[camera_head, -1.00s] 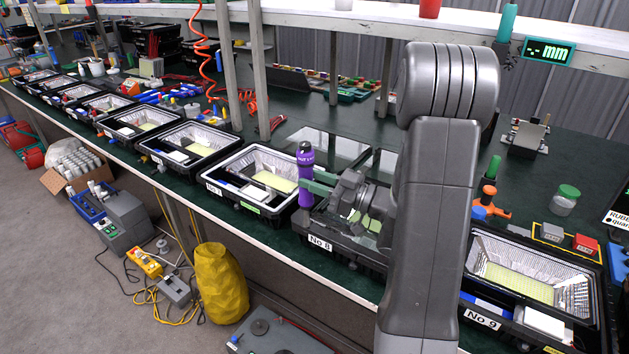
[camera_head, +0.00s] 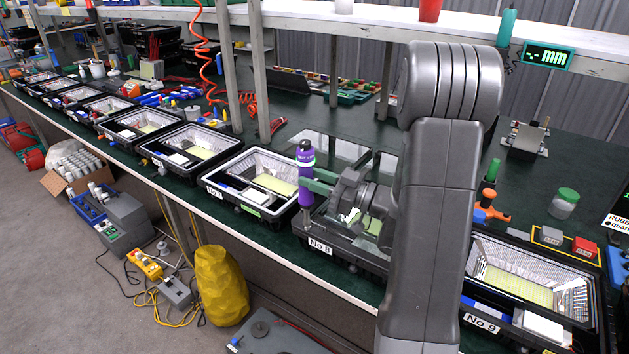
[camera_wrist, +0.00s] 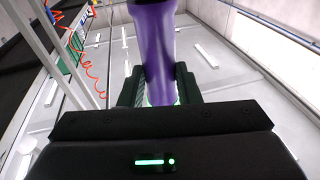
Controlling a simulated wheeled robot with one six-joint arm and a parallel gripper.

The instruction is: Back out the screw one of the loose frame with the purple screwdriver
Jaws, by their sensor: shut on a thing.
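The purple screwdriver (camera_head: 306,172) stands upright in my gripper (camera_head: 312,184), at the left corner of the housing marked No 8 (camera_head: 318,246). My gripper is shut on its handle; the wrist view shows the purple handle (camera_wrist: 158,45) between the two dark fingers (camera_wrist: 160,88). A thin shaft shows below the handle, over the housing's rim. I cannot tell whether its tip touches a screw. The frame's screws are too small to make out, and my arm hides the right part of housing No 8.
The housing marked No 9 (camera_head: 482,322) stands to the right, and an open housing (camera_head: 222,195) stands close on the left. Orange and green tools (camera_head: 489,208) and a green-lidded jar (camera_head: 564,204) are on the bench behind. A shelf post (camera_head: 260,80) rises at the back.

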